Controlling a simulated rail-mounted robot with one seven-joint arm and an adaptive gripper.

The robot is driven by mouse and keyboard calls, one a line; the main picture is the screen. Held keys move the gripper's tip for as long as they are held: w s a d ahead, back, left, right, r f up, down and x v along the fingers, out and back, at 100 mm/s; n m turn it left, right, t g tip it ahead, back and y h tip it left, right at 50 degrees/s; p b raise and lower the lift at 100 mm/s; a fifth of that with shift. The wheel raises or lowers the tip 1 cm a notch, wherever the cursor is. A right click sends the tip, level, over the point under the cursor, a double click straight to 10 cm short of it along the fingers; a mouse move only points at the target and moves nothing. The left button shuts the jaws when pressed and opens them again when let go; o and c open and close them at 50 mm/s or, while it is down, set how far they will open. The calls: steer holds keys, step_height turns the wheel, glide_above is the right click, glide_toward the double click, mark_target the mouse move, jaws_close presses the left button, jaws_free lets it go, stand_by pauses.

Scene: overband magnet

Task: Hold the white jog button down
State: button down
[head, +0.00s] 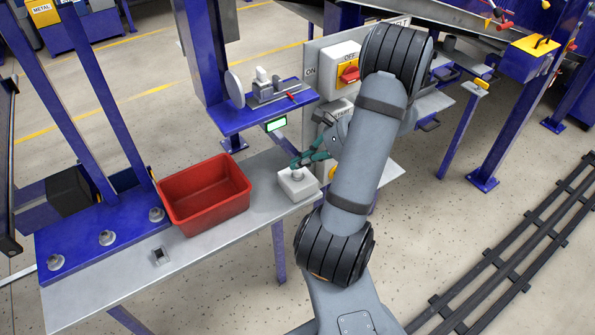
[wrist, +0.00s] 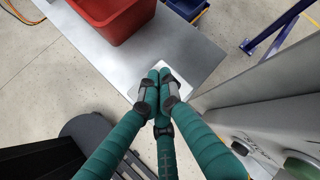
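A small white box (head: 299,186) stands on the grey table, with a pale round button (head: 296,175) on its top. My gripper (head: 296,164) has teal fingers and is just above this button in the head view; I cannot tell whether it touches it. In the wrist view the fingertips (wrist: 159,76) are together with nothing seen between them.
A red bin (head: 205,193) stands left of the box on the grey table (head: 255,215). An upright panel with a red and yellow OFF switch (head: 348,72) rises behind my arm. A blue shelf (head: 240,117) with a clamp hangs above the table. The table's front right is clear.

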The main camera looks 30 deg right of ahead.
mark_target(300, 173)
steer(key=shift+r+p, duration=1.8)
steer(key=shift+r, duration=0.75)
steer(key=shift+f, duration=0.1)
